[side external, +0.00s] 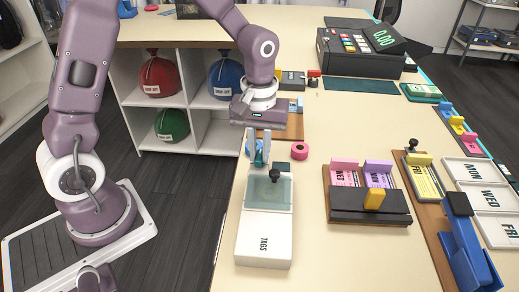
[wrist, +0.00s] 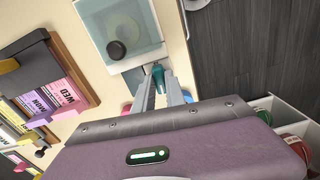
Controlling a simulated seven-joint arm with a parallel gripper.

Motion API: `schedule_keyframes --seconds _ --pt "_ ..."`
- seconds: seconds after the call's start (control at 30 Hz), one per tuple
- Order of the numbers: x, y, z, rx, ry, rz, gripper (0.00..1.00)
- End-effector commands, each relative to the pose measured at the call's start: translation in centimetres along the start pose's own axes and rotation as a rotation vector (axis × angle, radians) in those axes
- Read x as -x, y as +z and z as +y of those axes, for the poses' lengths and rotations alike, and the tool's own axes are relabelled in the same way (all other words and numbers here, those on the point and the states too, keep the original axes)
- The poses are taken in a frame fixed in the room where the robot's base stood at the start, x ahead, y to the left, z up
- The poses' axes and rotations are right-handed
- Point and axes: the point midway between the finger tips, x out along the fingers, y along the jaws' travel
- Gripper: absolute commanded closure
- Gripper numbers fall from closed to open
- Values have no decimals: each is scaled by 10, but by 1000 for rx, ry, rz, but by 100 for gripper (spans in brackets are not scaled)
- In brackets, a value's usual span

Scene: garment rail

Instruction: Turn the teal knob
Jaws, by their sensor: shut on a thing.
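The teal knob (wrist: 157,74) stands upright between the fingertips of my gripper (wrist: 158,92), which is shut on it. In the side external view, my gripper (side external: 259,148) reaches down to the teal knob (side external: 259,160) at the far end of the white TAGS box (side external: 264,240). The fingers hide part of the knob. Whether the knob is joined to the box I cannot tell.
The box has a see-through greenish lid (side external: 269,190) with a black knob (side external: 275,176) close to my fingers. A pink tape roll (side external: 299,151) lies just right of them. A dark card holder (side external: 367,205) stands further right, with bare tabletop between.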

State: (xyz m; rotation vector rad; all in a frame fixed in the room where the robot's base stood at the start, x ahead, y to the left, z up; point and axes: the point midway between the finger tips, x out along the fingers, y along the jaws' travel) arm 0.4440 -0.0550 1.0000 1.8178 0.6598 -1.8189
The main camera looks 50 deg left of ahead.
Motion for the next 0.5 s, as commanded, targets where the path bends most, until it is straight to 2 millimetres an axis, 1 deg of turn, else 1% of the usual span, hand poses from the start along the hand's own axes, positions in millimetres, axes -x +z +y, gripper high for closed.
schedule_keyframes --seconds 0.17,0.5 --pt "1 0 0 -132 1 1 100" --pt "1 -1 0 -453 2 2 100"
